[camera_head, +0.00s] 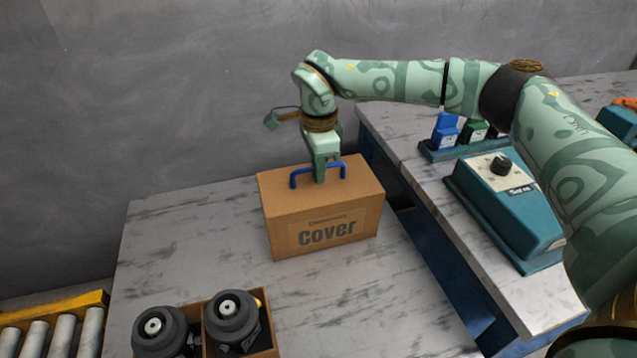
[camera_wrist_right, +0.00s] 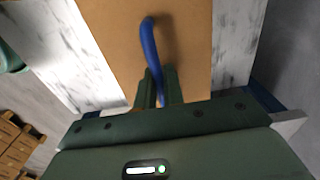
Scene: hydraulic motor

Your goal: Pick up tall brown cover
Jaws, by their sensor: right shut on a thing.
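The tall brown cover (camera_head: 322,221) is a box with the word "Cover" on its front and a blue handle (camera_head: 300,177) on top. It stands upright at the back right of the marble table. My right gripper (camera_head: 319,177) reaches down from above and is shut on the blue handle at its middle. In the right wrist view the handle (camera_wrist_right: 149,45) runs between the fingers (camera_wrist_right: 158,92), above the brown top (camera_wrist_right: 185,40). Whether the box touches the table or hangs just above it, I cannot tell. My left gripper is not in view.
Two dark motors (camera_head: 232,316) sit in a brown crate (camera_head: 263,341) at the table's front. A roller conveyor (camera_head: 50,338) is at the lower left. A second table at right holds a teal device with a knob (camera_head: 505,205) and blue and green items (camera_head: 446,130).

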